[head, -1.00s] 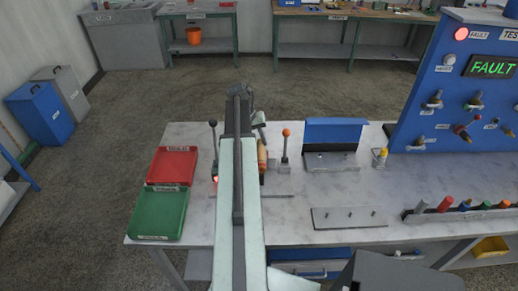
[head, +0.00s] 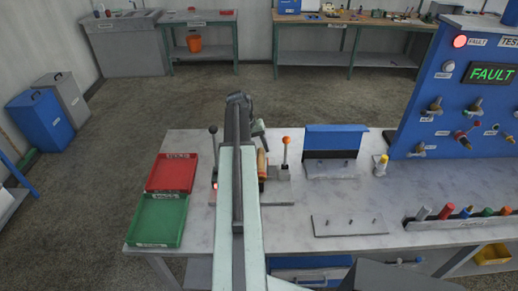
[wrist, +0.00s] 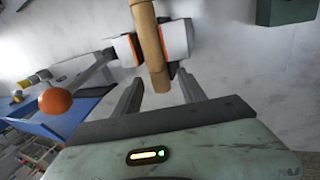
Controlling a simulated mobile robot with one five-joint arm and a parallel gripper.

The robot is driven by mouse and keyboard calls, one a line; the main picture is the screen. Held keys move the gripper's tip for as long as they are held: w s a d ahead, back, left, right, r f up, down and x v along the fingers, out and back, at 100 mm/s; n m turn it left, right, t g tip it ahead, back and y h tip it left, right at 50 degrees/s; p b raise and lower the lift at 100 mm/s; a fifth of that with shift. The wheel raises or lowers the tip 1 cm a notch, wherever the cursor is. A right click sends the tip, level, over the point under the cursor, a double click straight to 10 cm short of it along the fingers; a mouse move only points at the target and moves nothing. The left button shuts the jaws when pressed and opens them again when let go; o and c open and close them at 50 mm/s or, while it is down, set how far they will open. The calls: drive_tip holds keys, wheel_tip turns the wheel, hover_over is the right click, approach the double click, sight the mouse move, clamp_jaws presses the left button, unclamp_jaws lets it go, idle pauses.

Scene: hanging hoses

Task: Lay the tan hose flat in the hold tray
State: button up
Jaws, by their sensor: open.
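The tan hose (wrist: 152,45) is gripped between two orange-lined white jaws of a bench clamp (wrist: 175,40) in the wrist view. In the head view the hose (head: 262,165) shows just right of my arm, which partly hides it. My gripper (wrist: 161,80) is open, its two fingers on either side of the hose's near end, with gaps on both sides; I cannot tell the depth. A red tray (head: 172,172) and a green tray (head: 158,220) lie at the bench's left end, both apparently empty. Their labels are too small to read, so I cannot tell which is the hold tray.
An orange-knobbed lever (wrist: 55,100) stands beside the clamp; it also shows in the head view (head: 286,140). A black-knobbed lever (head: 213,130) is left of my arm. A blue-backed fixture (head: 335,140) and pegged plate (head: 348,223) are to the right. The panel (head: 490,74) reads FAULT.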

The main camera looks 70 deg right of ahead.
drive_tip(key=p+v, duration=0.5)
drive_tip(key=v, duration=0.2)
drive_tip(key=shift+d+p, duration=0.35)
drive_tip(key=shift+d, duration=0.05)
